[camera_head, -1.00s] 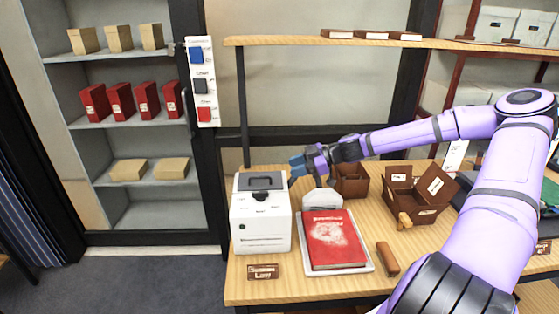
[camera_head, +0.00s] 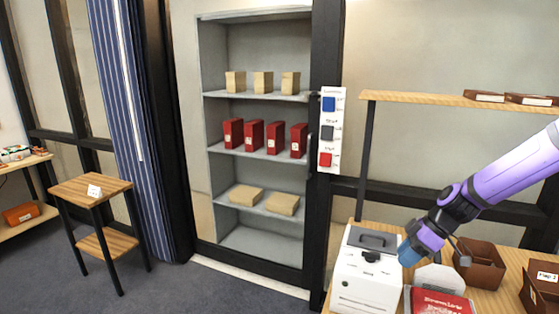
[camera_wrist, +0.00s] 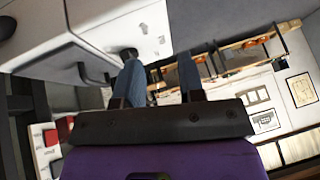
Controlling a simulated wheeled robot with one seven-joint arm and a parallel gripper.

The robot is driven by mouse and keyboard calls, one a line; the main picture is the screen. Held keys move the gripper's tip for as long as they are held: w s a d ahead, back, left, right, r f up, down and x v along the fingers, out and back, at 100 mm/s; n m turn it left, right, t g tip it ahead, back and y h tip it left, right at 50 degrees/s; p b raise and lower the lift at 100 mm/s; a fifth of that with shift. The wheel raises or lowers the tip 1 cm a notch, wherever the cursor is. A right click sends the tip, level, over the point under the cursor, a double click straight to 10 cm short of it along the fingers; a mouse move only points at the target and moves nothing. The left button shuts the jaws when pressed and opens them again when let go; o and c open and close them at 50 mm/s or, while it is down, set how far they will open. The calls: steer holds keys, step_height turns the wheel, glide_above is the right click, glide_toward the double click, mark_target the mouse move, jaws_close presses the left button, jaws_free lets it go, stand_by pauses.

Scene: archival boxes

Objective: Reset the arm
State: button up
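My gripper (camera_head: 410,252) shows at the lower right in the head view, beside the upper right of a white label-printer-like machine (camera_head: 366,283). My purple arm reaches in from the right edge. In the wrist view my gripper (camera_wrist: 160,78) has its two blue fingers apart with nothing held between them. The white machine (camera_wrist: 120,25) fills the upper left of that view, close to the left finger. I cannot tell whether they touch.
A wooden desk holds a red book (camera_head: 438,303) and brown boxes (camera_head: 480,268). A grey cabinet (camera_head: 262,240) holds red binders (camera_head: 254,136) and tan boxes. A switch panel (camera_head: 328,130) hangs beside it. A small wooden side table (camera_head: 90,190) stands left. Floor between is clear.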

steer(key=s+a+r+m+t+h, duration=0.1)
steer(key=s+r+m+t+h, duration=0.3)
steer(key=s+r+m, duration=0.9)
steer(key=s+r+h, duration=0.2)
steer(key=s+r, duration=1.1)
steer(key=shift+a+r+t+h, duration=0.3)
steer(key=shift+a+t, duration=0.1)
